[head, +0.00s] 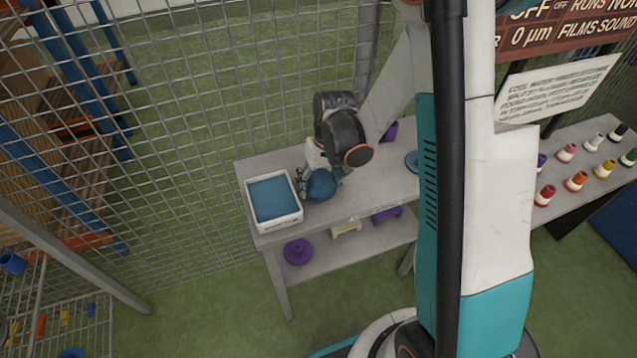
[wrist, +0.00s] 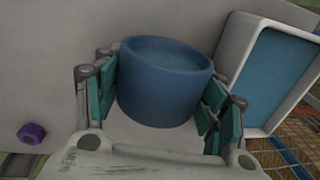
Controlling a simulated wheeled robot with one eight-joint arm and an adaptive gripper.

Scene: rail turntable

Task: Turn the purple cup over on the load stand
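My gripper (head: 318,180) is over the left part of the grey table. Its fingers close on both sides of a blue cup (wrist: 165,90), with the pads appearing to touch its wall. In the head view this blue cup (head: 321,187) is beside the white tray, partly covered by my gripper. I cannot tell whether it rests on the table. A purple object (head: 391,131), perhaps the purple cup, is at the table's back edge, partly hidden behind my arm. I cannot identify the load stand for sure.
A white tray with a blue inside (head: 300,217) stands at the table's left end, close to my gripper. The lower shelf (head: 335,262) holds purple and cream pieces. A wire mesh fence (head: 215,110) runs behind. Several coloured spools (head: 575,181) stand at right.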

